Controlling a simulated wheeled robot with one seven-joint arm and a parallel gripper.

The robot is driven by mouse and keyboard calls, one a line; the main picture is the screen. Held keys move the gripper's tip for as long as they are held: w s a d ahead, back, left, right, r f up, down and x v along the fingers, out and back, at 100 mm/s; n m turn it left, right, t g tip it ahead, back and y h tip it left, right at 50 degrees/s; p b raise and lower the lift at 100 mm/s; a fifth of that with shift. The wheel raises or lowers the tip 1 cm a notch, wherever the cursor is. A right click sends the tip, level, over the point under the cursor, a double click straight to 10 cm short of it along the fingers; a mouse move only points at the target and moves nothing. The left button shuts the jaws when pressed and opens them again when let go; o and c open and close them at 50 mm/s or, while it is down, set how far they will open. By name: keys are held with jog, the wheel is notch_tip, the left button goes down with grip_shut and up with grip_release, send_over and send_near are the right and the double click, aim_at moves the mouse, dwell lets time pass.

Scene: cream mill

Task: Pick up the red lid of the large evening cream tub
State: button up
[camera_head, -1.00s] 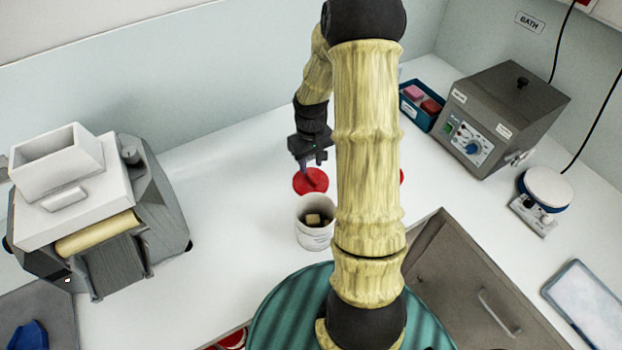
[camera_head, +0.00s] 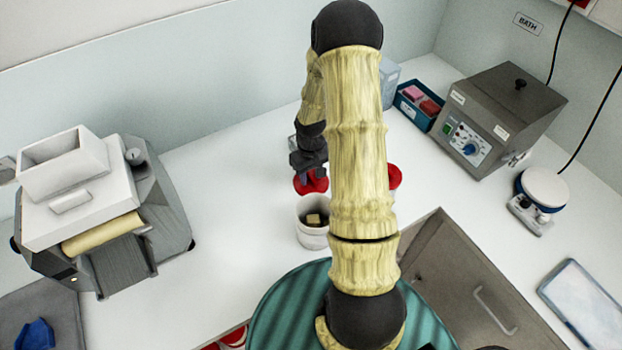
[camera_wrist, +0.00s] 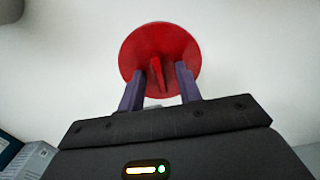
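The round red lid (camera_head: 314,185) lies on the white counter behind an open white tub (camera_head: 312,237). In the wrist view the lid (camera_wrist: 137,50) shows a narrow upright fin across its middle. My gripper (camera_wrist: 159,78) is open, with one purple finger on each side of the fin and a gap to it on both sides. The gripper also shows in the head view (camera_head: 312,176), low over the lid and hiding part of it. The open tub holds tan and dark pieces. I cannot read a tub label.
Another red-topped container (camera_head: 394,177) is partly hidden behind my arm. A blue bin (camera_head: 412,112) with pink and red blocks and a grey bath unit (camera_head: 500,115) stand at the back right. A grey-white machine (camera_head: 110,205) stands left. The counter between it and the tub is clear.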

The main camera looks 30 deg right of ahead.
aim_at(311, 176)
dwell(0.4)
grip_shut()
notch_tip(311, 176, up, 10)
jog(key=b, duration=0.1)
jog(key=shift+b, duration=0.35)
dwell(0.4)
dwell(0.4)
